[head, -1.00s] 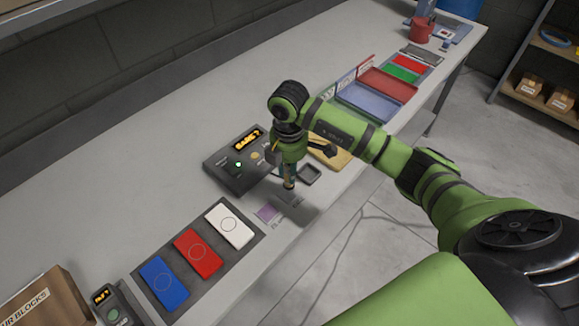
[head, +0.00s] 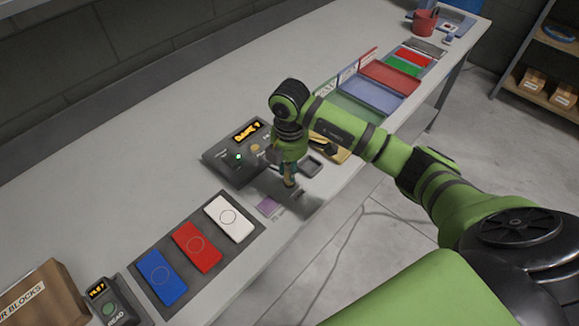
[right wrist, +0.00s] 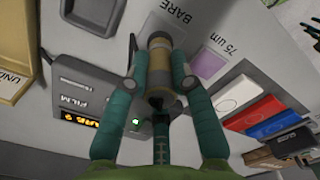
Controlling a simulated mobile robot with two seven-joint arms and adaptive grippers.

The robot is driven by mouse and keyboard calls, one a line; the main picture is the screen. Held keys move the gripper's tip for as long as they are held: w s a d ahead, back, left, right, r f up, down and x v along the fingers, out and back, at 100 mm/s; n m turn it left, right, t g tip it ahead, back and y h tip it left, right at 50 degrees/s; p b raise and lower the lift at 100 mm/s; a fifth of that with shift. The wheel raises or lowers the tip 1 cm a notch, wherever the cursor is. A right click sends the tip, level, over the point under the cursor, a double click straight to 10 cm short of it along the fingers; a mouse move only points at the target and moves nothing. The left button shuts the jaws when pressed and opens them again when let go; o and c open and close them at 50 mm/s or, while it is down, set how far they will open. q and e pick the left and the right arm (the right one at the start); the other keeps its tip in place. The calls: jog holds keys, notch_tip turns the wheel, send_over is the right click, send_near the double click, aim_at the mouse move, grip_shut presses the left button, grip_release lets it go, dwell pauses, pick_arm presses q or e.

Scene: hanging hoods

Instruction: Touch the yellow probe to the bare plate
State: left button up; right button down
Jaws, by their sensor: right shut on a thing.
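My right gripper (right wrist: 160,82) is shut on the yellow probe (right wrist: 160,60), a yellowish cylinder with a grey end, in the right wrist view. The probe's grey end is beside the BARE label. The bare plate (right wrist: 177,33) is a grey patch there, mostly hidden behind the probe; I cannot tell if they touch. In the head view the right gripper (head: 289,178) points down at the bench's front part, just beyond the purple 75 um plate (head: 268,206); the probe is mostly hidden there. My left gripper is not in view.
The film gauge (head: 232,160) has a lit orange display and a green light. A small dark tray (head: 313,169) and a yellow tray (head: 340,153) lie close to the gripper. White, red and blue panels (head: 197,247) lie on a dark mat. The bench's back is clear.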

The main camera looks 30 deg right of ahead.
jog(key=shift+f+b, duration=0.3)
jog(key=shift+f, duration=0.15)
dwell(0.4)
jog(key=shift+f, duration=0.1)
dwell(0.8)
notch_tip(320, 180, up, 7)
jog(key=p, duration=0.6)
dwell(0.3)
